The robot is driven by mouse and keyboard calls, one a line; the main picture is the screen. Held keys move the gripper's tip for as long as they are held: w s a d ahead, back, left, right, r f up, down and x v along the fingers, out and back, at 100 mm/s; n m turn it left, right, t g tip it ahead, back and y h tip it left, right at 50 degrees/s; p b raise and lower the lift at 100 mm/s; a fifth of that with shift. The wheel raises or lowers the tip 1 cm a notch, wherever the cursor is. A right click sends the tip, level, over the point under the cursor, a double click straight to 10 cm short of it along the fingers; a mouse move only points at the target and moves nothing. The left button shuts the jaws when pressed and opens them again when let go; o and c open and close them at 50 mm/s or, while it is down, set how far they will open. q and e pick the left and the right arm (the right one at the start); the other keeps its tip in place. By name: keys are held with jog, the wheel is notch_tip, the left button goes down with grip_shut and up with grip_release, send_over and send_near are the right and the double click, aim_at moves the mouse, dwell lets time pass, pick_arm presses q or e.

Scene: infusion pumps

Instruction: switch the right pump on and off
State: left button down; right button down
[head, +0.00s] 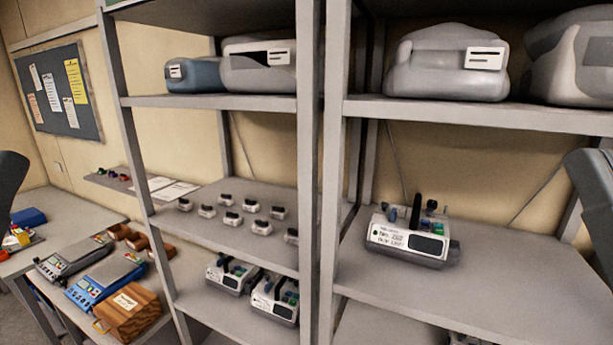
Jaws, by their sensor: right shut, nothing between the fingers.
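A white and grey infusion pump (400,245) stands upright on the right rack's middle shelf. Its front has a white panel with black text and a dark display. Dark knobs or clamps and a tall black upright piece stand on top. Two similar pumps, a left one (229,281) and one beside it (272,305), stand on the lower shelf of the left rack. My right gripper (590,192) shows only as a grey part at the right edge, shut, apart from the pump; its fingertips are not clearly seen. Only a dark part of my left arm shows at the left edge.
Grey rack posts (332,150) stand between the two racks. Several small devices (232,218) stand on the left rack's middle shelf. A table (35,260) at left holds machines and a brown box. The shelf right of the pump is clear.

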notch_tip(320, 180, up, 13)
jog(key=p, duration=1)
jog(key=shift+y+p, duration=0.3)
jog(key=shift+p, duration=0.05)
jog(key=shift+s, duration=0.15)
dwell(0.9)
